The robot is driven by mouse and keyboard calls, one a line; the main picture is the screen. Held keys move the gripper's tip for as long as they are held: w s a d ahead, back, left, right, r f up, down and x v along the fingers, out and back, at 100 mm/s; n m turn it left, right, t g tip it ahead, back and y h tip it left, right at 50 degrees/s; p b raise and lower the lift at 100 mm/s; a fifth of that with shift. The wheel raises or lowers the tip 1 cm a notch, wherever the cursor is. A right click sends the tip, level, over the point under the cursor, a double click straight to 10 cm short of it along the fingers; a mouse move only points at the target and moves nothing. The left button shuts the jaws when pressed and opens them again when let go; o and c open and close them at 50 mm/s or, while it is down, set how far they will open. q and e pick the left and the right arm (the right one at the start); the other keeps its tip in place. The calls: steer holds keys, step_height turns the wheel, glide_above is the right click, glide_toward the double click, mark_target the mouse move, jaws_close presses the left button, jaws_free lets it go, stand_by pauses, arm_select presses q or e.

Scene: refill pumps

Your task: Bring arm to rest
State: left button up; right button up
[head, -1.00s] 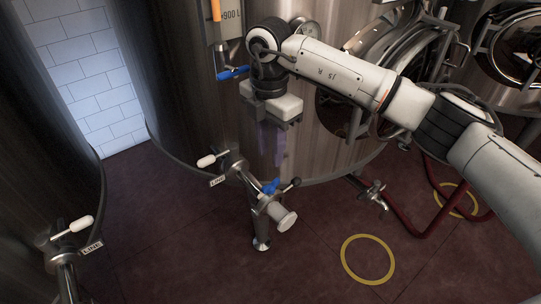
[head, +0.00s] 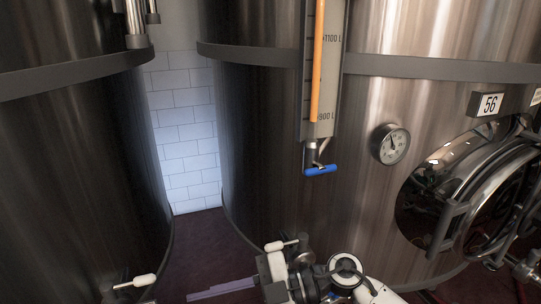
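My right arm comes in at the bottom edge, right of the middle, in the head view. My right gripper (head: 192,296) points to the left there, low in front of the middle tank. Its pale purple fingers show in part against the dark red floor. I cannot tell whether they are open or shut, and I see nothing held. The lower part of the arm is cut off by the frame. My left gripper is not in view.
The middle steel tank (head: 262,150) bears a level gauge (head: 327,65), a blue-handled valve (head: 321,170), a dial (head: 390,144) and a round hatch (head: 470,195). Another tank (head: 70,170) stands left. White-handled valves (head: 145,281) are low down. A tiled wall (head: 185,130) shows between tanks.

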steer(key=w+d+r+m+t+y, duration=0.25)
steer(key=w+d+m+t, duration=0.2)
steer(key=m+t, duration=0.7)
steer(key=w+d+f+m+t+h, duration=0.2)
steer(key=d+f+m+t+h, duration=0.5)
steer(key=d+f, duration=0.1)
steer(key=s+d+f+m+g+h, duration=0.1)
steer(key=s+d+f+m+h, duration=0.15)
steer(key=s+d+f, duration=0.35)
steer(key=s+d+f+m+g+h, duration=0.2)
steer(key=d+f+h, duration=0.2)
steer(key=f, duration=0.5)
steer(key=s+d+f+m+g+h, duration=0.1)
steer(key=s+d+f+g, duration=0.3)
steer(key=s+f, duration=0.5)
steer(key=s+h, duration=0.1)
steer(key=s, duration=0.1)
steer(key=shift+s+d+m, duration=0.3)
steer(key=shift+s+d, duration=0.05)
steer(key=shift+g, duration=0.25)
